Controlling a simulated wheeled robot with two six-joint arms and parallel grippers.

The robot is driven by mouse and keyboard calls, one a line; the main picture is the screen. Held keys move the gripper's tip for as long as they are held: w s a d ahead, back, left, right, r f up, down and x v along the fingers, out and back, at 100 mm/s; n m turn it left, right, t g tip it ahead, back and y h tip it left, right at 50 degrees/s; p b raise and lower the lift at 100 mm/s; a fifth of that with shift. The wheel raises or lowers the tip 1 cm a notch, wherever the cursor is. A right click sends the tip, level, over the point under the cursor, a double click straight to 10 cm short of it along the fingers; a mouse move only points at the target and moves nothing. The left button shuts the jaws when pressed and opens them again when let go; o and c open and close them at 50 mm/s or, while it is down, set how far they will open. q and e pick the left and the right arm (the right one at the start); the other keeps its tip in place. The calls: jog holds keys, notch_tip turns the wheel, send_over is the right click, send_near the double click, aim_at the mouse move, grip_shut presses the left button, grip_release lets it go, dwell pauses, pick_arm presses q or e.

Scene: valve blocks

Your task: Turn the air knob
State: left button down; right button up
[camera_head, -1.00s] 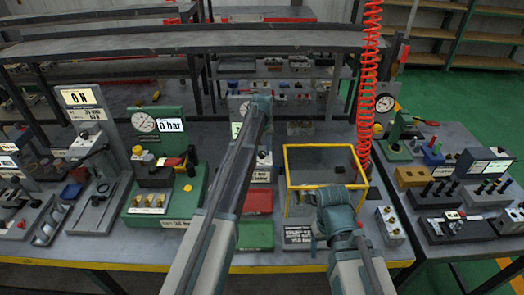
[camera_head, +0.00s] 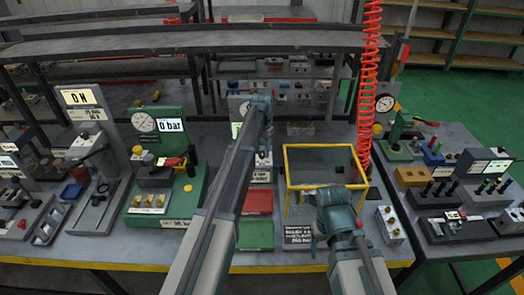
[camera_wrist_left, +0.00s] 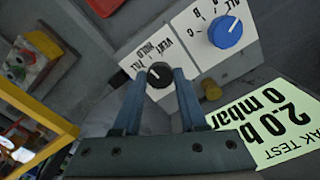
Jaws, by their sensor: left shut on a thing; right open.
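In the left wrist view, a small black round knob (camera_wrist_left: 160,71) with a white pointer line sits on a white plate lettered VENT, HOLD and FILL. My left gripper (camera_wrist_left: 160,80) is shut on this knob, one finger on each side. A larger blue knob (camera_wrist_left: 226,33) with letters around it is beside it, apart from the fingers.
The yellow-framed box (camera_head: 288,170) stands right of my left arm, with a red coiled hose (camera_head: 371,80) behind it. A green gauge station (camera_head: 150,207) stands to the left. Red (camera_head: 259,201) and green (camera_head: 256,236) trays lie by the left arm. A pale display (camera_wrist_left: 272,122) is close to the left fingers.

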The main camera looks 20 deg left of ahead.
aim_at(262, 153)
pick_arm(q)
jog(key=shift+m, duration=0.7)
jog(key=shift+c, duration=2.3)
grip_release()
notch_tip(262, 153, up, 14)
jog(key=p, duration=1.4)
jog(key=shift+f, duration=0.15)
